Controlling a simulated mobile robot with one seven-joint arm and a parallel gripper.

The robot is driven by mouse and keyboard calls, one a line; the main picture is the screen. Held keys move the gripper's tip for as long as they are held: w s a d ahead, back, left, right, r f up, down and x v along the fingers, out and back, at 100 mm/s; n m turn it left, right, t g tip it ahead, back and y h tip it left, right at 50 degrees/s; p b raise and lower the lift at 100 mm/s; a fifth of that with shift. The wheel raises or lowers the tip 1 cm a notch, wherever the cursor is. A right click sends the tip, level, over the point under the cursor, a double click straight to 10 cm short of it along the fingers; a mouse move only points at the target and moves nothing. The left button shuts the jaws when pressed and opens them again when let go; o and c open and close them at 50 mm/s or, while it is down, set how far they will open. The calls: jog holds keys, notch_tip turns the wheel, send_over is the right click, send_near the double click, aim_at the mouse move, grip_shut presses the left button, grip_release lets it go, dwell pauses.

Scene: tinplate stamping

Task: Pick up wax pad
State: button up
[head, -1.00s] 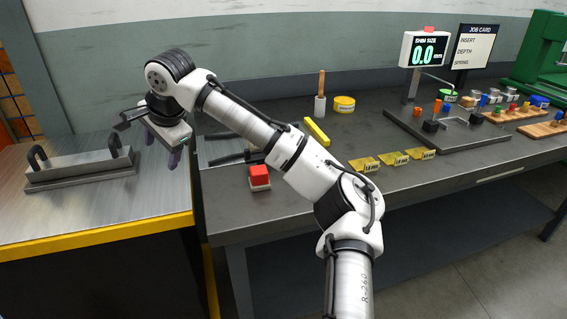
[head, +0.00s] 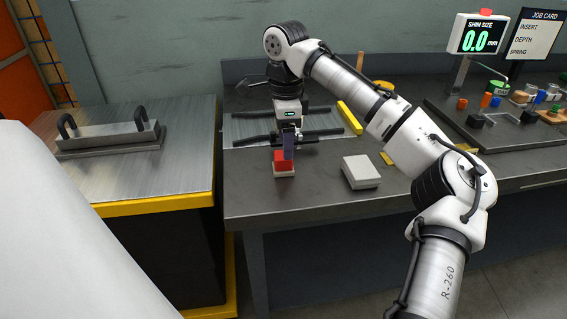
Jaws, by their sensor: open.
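A red block on a pale base (head: 284,168) stands near the front edge of the dark bench in the head view. It may be the wax pad, but no label shows. My gripper (head: 288,157) points down at this block, its fingertips at or just above the red top. One finger hides part of the red; I cannot tell whether they touch. The gripper is open and holds nothing. A flat whitish block (head: 361,170) lies to the right on the bench, apart from the gripper.
A metal plate with black bars (head: 245,127) lies behind the gripper, with a yellow bar (head: 350,117) at its right. A handled steel block (head: 110,138) sits on the left table. A large white shape fills the lower left. Bare bench lies between the red and whitish blocks.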

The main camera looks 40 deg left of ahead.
jog(key=shift+a+f+p, duration=0.2)
jog(key=shift+f, duration=1.15)
jog(key=shift+a+f+p, duration=0.15)
jog(key=shift+a+f, duration=0.05)
jog(key=shift+f, duration=1.15)
jog(key=c, duration=1.1)
jog(key=shift+w+r, duration=0.1)
notch_tip(320, 180, up, 20)
jog(key=p, duration=0.1)
